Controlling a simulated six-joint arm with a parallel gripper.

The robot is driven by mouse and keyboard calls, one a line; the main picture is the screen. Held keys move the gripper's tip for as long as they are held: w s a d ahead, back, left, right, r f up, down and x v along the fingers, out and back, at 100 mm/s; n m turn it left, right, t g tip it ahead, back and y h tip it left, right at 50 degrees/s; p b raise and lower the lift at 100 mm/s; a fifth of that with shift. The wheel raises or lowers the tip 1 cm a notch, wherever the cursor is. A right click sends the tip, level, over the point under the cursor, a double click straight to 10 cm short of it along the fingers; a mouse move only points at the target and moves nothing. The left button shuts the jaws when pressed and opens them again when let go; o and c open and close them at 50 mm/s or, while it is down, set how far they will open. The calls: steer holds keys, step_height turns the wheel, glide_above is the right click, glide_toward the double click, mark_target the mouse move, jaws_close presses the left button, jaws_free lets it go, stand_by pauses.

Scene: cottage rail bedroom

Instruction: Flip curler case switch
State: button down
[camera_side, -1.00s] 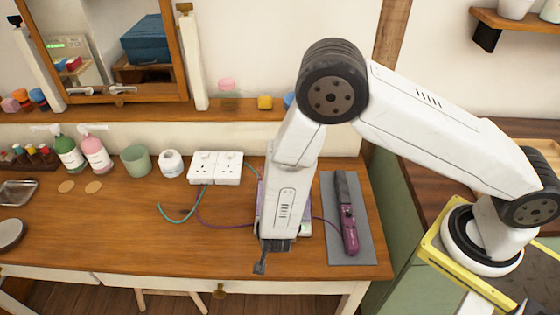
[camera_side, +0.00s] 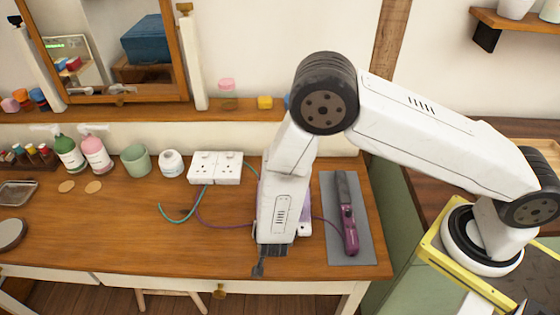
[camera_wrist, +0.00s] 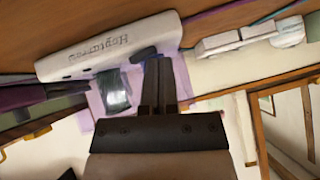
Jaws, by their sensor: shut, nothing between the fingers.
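My gripper (camera_side: 260,267) is shut and empty, pointing down near the desk's front edge. In the wrist view, its closed fingertips (camera_wrist: 158,64) are beside a dark oval switch (camera_wrist: 145,53) on the white, lettered face of the curler case (camera_wrist: 75,62). I cannot tell if they touch it. The case's lilac part also shows in the wrist view, with a dark block by it.
A purple curler (camera_side: 348,228) lies on a grey mat (camera_side: 362,250) to the right. White sockets (camera_side: 215,167) with teal and purple cords stand behind left. Cups and pump bottles (camera_side: 95,153) line the back left. The desk's middle left is clear.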

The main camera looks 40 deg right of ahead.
steer(key=shift+s+d, duration=0.1)
steer(key=shift+s+d+r, duration=0.1)
steer(key=shift+s+d, duration=0.4)
steer(key=shift+r, duration=0.2)
stand_by(0.4)
steer(key=shift+s+d+r, duration=0.1)
steer(key=shift+r, duration=0.6)
step_height(320, 180, up, 2)
steer(key=shift+s+d+r, duration=0.15)
steer(key=shift+r, duration=0.1)
steer(key=v, duration=0.9)
steer(key=shift+s+r, duration=0.25)
steer(key=shift+s, duration=0.1)
steer(key=shift+a, duration=0.2)
